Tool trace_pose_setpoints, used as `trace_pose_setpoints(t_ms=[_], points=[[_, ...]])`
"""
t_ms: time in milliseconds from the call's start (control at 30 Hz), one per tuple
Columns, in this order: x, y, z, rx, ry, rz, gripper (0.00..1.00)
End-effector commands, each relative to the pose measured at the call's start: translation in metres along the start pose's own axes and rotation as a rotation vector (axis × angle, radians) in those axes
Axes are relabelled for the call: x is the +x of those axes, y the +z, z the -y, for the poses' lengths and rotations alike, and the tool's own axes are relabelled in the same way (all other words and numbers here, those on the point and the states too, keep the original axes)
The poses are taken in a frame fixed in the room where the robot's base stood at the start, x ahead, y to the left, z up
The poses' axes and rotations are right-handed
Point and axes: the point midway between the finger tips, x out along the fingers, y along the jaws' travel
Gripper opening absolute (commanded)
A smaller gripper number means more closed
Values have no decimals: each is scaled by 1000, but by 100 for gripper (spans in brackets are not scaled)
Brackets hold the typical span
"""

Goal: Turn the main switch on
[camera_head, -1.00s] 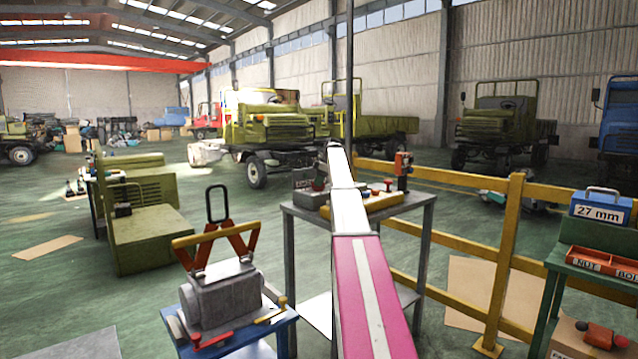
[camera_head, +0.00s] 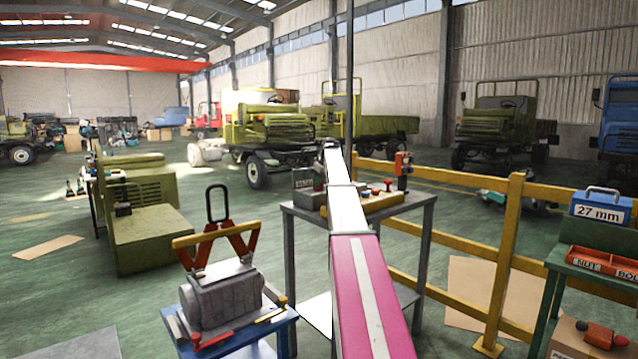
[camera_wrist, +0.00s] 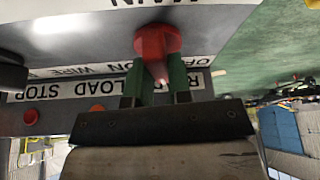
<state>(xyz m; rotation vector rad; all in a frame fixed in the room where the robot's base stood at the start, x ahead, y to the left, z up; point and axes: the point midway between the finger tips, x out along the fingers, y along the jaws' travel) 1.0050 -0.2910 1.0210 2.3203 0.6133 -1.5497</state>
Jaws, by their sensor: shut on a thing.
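In the wrist view, a red knob (camera_wrist: 156,42) sits on a grey panel (camera_wrist: 90,50) below a label strip (camera_wrist: 128,4) reading "MAIN" upside down at the top edge. My gripper (camera_wrist: 157,78) has its two green fingers on either side of the knob, shut on it. The knob's pointer end shows between the fingers; its exact setting is hard to read. In the head view my arm hides the gripper and the knob; the grey table (camera_head: 410,213) with the yellow button box (camera_head: 372,205) lies around the arm's far end.
A dark cylinder (camera_wrist: 12,75) juts in at the left. A yellow railing (camera_head: 508,240) runs right of the table; a blue stand (camera_head: 285,318) with a grey machine is left.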

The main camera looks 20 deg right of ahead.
Motion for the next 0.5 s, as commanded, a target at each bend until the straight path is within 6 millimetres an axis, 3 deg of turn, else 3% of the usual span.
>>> trace_pose_setpoints(t_ms=[500], points=[[-1,0,2,450,189,0,0]])
